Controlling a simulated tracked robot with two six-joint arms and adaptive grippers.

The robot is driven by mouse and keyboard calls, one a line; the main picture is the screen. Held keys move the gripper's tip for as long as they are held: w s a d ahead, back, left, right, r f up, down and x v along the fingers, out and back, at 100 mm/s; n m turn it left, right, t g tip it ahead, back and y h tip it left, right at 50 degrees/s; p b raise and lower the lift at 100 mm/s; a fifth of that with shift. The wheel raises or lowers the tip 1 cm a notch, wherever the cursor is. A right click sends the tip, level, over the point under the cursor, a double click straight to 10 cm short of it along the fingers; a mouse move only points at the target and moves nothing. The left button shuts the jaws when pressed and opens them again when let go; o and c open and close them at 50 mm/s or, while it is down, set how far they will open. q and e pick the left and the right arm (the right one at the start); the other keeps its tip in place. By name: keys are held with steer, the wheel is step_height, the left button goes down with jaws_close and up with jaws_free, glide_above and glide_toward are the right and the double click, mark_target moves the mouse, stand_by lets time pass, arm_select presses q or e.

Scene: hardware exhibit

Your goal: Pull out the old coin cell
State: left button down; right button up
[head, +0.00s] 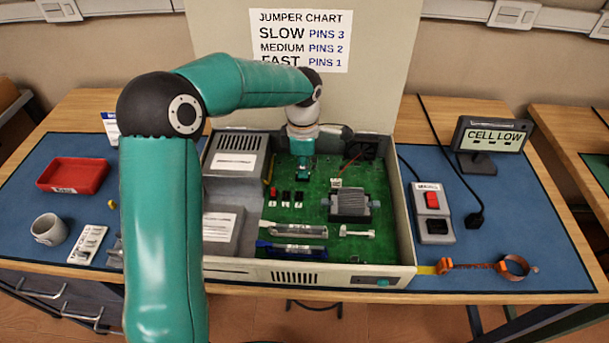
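The open hardware case (406,225) stands in the middle of the table with its green circuit board (285,212) exposed. My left arm reaches over it from the left. My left gripper (302,176) points down at the back of the board, low over it or touching it. It is small here, and I cannot tell whether it is open or shut. I cannot make out the old coin cell; the area under the gripper is hidden. The display (490,138) at the right reads CELL LOW. My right gripper is not in view.
The raised lid (390,60) carries a jumper chart. Jumpers (286,196), a heatsink (352,205) and levers (300,231) are on the board. A red tray (75,175), mug (49,229) and white holder (88,244) stand left; a switch box (432,212) and wrist strap (485,267) lie right.

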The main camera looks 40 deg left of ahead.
arm_select(q)
steer(key=shift+r, duration=0.25)
steer(key=shift+r+p, duration=0.6)
steer(key=shift+r, duration=0.15)
steer(key=shift+s+r+p, duration=0.1)
steer(key=shift+r+p, duration=0.45)
steer(key=shift+r, duration=0.15)
steer(key=shift+r, duration=0.15)
steer(key=shift+r+p, duration=1.95)
steer(key=shift+r, duration=0.6)
